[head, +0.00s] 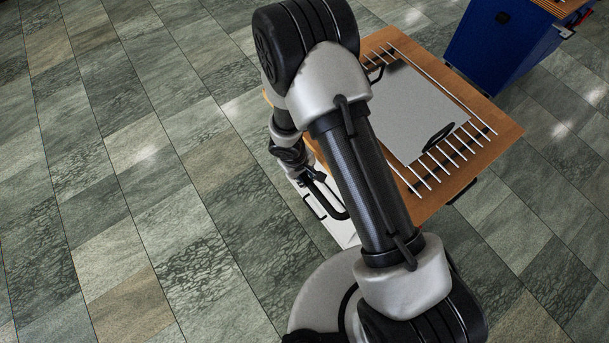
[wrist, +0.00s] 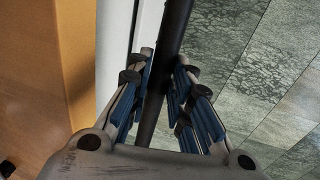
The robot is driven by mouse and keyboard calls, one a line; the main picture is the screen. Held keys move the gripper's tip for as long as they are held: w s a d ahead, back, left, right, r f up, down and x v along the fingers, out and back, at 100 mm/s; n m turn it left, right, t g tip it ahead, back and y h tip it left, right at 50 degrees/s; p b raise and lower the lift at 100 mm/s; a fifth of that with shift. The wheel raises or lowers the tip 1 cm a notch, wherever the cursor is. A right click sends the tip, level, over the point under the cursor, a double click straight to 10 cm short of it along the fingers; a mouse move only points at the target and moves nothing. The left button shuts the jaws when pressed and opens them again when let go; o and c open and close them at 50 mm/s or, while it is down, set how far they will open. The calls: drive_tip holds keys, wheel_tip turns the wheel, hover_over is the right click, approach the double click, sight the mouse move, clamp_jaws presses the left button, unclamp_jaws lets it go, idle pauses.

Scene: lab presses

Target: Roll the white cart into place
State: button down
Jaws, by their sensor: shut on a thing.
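The white cart (head: 343,233) stands below and beyond my arm in the head view, its white side partly hidden by the arm. Its top appears to be the wooden board (head: 500,126) with pale rods and a grey plate (head: 415,105) on it. A black bar handle (head: 330,204) is on the white side. My gripper (head: 305,178) is at this handle. In the wrist view my gripper (wrist: 165,62) is shut around the black bar (wrist: 172,40), with the white side (wrist: 110,45) just left of it.
A blue cabinet (head: 500,45) with a wooden top stands at the upper right, a short gap from the wooden board. The tiled floor (head: 120,180) is clear across the left. More bare floor (head: 550,240) shows at the lower right.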

drive_tip(key=s, duration=0.1)
drive_tip(key=s+a+b, duration=0.1)
drive_tip(key=s, duration=0.1)
drive_tip(key=shift+s, duration=0.3)
drive_tip(key=c, duration=1.9)
unclamp_jaws()
drive_tip(key=shift+w, duration=0.3)
drive_tip(key=o, duration=0.3)
drive_tip(key=shift+w+d, duration=0.1)
drive_tip(key=shift+w, duration=0.15)
drive_tip(key=shift+o, duration=0.8)
drive_tip(key=shift+s, duration=0.1)
wheel_tip(320, 180, up, 12)
drive_tip(key=s+a, duration=0.1)
drive_tip(key=a, duration=0.1)
drive_tip(key=shift+s, duration=0.15)
